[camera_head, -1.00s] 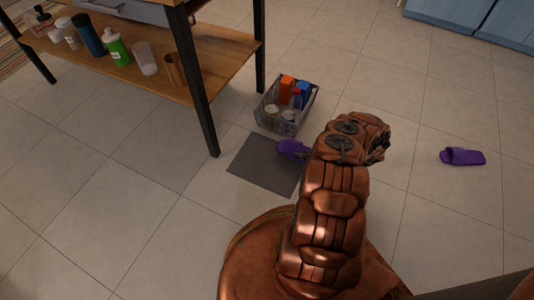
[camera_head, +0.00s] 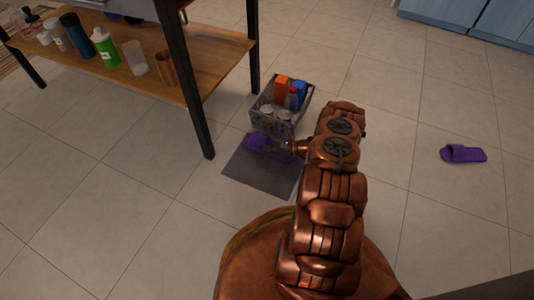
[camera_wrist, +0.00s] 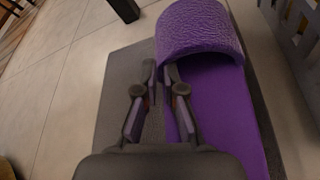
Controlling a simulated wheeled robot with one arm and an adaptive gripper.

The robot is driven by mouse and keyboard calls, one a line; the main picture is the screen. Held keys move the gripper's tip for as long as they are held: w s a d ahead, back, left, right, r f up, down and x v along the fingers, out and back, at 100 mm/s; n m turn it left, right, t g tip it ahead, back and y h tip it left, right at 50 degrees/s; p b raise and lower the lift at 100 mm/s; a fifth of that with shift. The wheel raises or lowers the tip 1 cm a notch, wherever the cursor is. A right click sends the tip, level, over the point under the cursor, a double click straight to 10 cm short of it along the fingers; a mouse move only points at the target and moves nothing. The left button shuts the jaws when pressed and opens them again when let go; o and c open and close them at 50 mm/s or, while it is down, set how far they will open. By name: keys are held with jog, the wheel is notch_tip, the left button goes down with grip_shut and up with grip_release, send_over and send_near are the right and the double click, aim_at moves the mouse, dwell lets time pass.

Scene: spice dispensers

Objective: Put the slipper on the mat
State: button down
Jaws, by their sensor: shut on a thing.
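One purple slipper (camera_head: 262,143) is over the far part of the dark grey mat (camera_head: 258,172), by the basket. In the wrist view this slipper (camera_wrist: 205,35) fills the right middle, its strap at the top, with the mat (camera_wrist: 118,95) beneath it. My gripper (camera_wrist: 160,72) is shut on the near-left side edge of the slipper. I cannot tell whether the sole touches the mat or is slightly above it. In the head view my arm hides part of the gripper. A second purple slipper (camera_head: 463,153) lies alone on the tiles at the right.
A grey basket (camera_head: 262,118) with bottles and boxes stands just behind the mat. A table with a low wooden shelf (camera_head: 205,68) holding several containers is at the left; its dark leg (camera_head: 205,140) is near the mat. Floor at front left is clear.

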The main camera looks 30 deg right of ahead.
jog(key=shift+f+b, duration=0.35)
jog(key=shift+f, duration=0.9)
jog(key=shift+f, duration=0.1)
jog(key=c, duration=1.3)
grip_release()
